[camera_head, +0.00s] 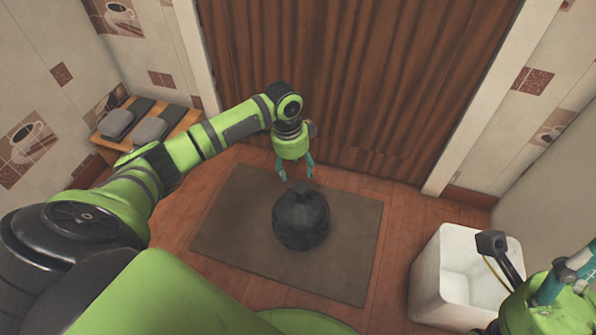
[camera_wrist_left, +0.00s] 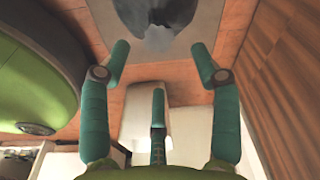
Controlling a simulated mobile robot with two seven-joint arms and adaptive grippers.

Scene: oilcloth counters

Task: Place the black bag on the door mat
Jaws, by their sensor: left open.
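The black bag (camera_head: 301,216) is a dark rounded bundle resting on the brown-grey door mat (camera_head: 235,226), near the mat's middle. It also shows at the top of the left wrist view (camera_wrist_left: 158,22), cut off by the frame edge, with the mat (camera_wrist_left: 205,18) around it. My left gripper (camera_head: 294,177) is open and empty above the mat, just beyond the bag in the head view. Its fingers (camera_wrist_left: 158,62) are spread apart and do not touch the bag. My right arm shows at the lower right of the head view, but its fingertips cannot be made out.
A white open bin (camera_head: 427,285) stands on the right beside my right arm. A small wooden bench (camera_head: 108,149) with grey slippers (camera_head: 149,131) is at the left wall. A brown curtain (camera_head: 350,80) closes the back. Bare floor (camera_head: 410,215) lies between mat and bin.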

